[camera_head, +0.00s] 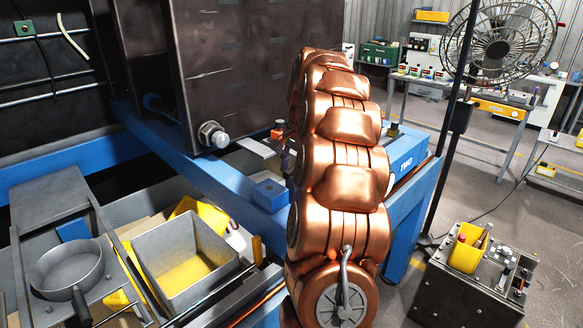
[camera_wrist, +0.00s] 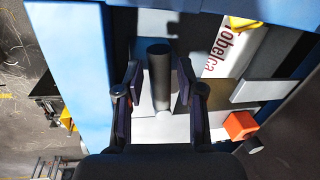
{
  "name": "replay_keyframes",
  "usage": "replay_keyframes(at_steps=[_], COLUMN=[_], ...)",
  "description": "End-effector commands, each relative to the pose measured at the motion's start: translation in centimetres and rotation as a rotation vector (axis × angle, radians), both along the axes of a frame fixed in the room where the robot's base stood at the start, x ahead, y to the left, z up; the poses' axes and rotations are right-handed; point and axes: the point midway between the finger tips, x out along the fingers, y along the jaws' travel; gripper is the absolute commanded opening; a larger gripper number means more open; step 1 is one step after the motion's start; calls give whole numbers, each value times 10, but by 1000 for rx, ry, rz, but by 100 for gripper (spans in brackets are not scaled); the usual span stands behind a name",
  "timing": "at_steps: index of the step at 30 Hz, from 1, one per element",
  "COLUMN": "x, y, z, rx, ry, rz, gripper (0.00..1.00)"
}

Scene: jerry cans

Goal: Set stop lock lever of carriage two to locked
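In the wrist view a dark round rod (camera_wrist: 159,78), which looks like the stop lock lever, stands between the two fingers of my gripper (camera_wrist: 154,92). The fingers are open, one on each side, with a visible gap to the rod on both sides. A pale plate lies behind the rod. In the head view the blue block marked TWO (camera_head: 405,153) sits on the blue frame right of my copper arm. My arm hides the lever and most of my gripper there. The lever's locked or unlocked state cannot be told.
An orange block (camera_wrist: 240,124) is right of my gripper in the wrist view. Beside the blue frame (camera_head: 205,172) are a grey bin with yellow contents (camera_head: 187,249) and a pan (camera_head: 66,268). A dark plate mold (camera_head: 225,60) rises behind. A cart (camera_head: 470,285) stands right.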

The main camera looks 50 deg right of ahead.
Motion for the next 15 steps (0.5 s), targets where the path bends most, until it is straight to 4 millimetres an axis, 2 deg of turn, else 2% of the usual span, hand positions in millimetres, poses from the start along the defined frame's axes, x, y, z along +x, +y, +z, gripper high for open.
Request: replay_keyframes(at_steps=[1, 9, 15], x=[0, 0, 0], y=[0, 0, 0], z=[0, 0, 0], rx=[0, 0, 0], ry=[0, 0, 0], rz=[0, 0, 0], gripper=[30, 2, 0])
